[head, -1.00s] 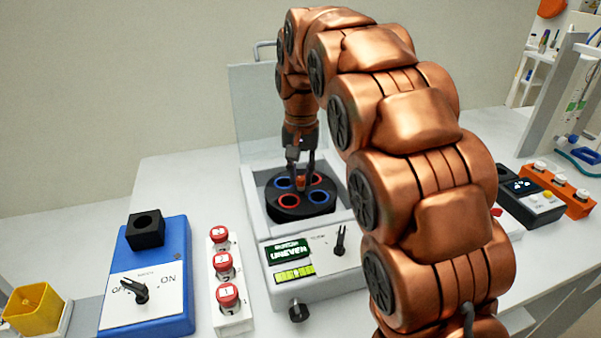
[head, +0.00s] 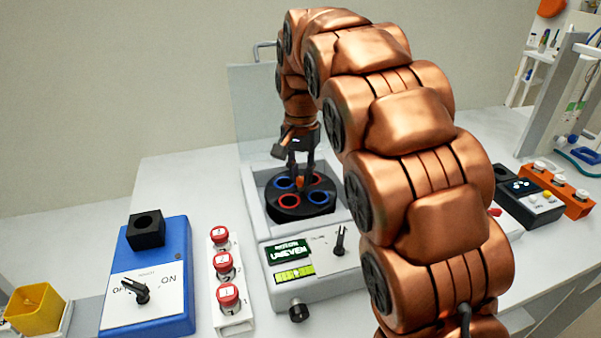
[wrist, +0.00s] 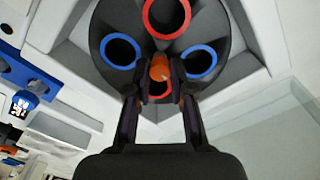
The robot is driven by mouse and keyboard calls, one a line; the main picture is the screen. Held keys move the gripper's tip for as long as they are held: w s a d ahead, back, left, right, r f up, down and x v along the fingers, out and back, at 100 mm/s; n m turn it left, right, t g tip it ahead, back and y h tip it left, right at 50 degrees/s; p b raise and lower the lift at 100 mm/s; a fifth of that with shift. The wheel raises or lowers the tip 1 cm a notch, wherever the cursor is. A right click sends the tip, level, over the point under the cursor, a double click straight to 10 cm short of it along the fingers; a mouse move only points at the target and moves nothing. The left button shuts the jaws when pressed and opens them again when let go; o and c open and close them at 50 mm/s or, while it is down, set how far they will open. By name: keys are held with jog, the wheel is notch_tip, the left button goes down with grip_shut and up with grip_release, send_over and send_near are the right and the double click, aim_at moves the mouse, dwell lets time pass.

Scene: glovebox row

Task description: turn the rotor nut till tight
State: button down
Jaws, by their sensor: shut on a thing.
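The rotor nut (wrist: 160,70) is a small orange knob at the centre of the black rotor. My gripper (head: 301,180) reaches down from above into the open centrifuge. My gripper's two dark fingers (wrist: 160,78) are shut on the nut, one on each side, in the wrist view. The black rotor (head: 302,211) has blue-ringed and red-ringed holes around the nut, and the holes look empty. One red ring lies partly behind the fingers in the wrist view. The nut's threads are hidden.
The centrifuge (head: 322,286) has a raised clear lid (head: 253,110) behind the rotor, a green display reading "UNEVEN" and a black knob (head: 340,241). Left stand red buttons (head: 224,264) and a blue box with a switch (head: 165,312). Devices stand at the right.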

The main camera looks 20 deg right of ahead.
aim_at(301, 178)
jog(key=shift+m, duration=0.6)
dwell(2.0)
jog(key=c, duration=1)
grip_release()
jog(key=shift+r, duration=0.1)
notch_tip(301, 178, up, 7)
jog(key=shift+f, duration=0.15)
jog(key=shift+r, duration=0.3)
